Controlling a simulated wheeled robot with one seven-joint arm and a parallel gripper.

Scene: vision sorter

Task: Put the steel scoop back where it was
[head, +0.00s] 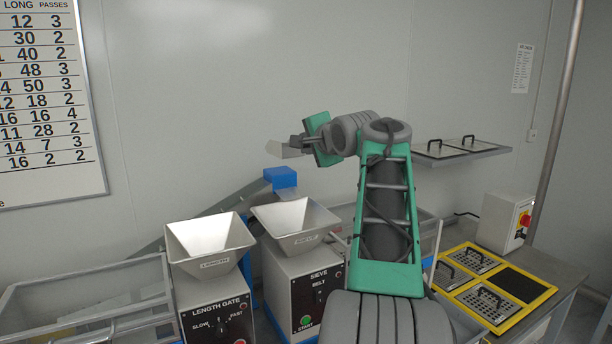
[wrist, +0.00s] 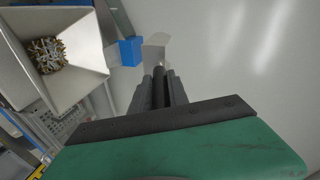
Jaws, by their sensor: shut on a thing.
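My gripper (head: 297,143) is shut on the steel scoop (head: 284,150) and holds it up in the air, above and near the blue block (head: 281,178) at the top of the sloping conveyor. In the wrist view the scoop's pale metal pan (wrist: 155,50) shows beyond the tips of my gripper (wrist: 160,78). The jaws hide most of the handle. I cannot tell whether the scoop holds anything.
The length gate hopper (head: 210,243) and the sieve hopper (head: 295,222) stand below. In the wrist view a hopper (wrist: 88,45) holds small metal pieces. A wall shelf (head: 462,151) with lidded trays and a yellow-framed tray (head: 494,289) are at the right.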

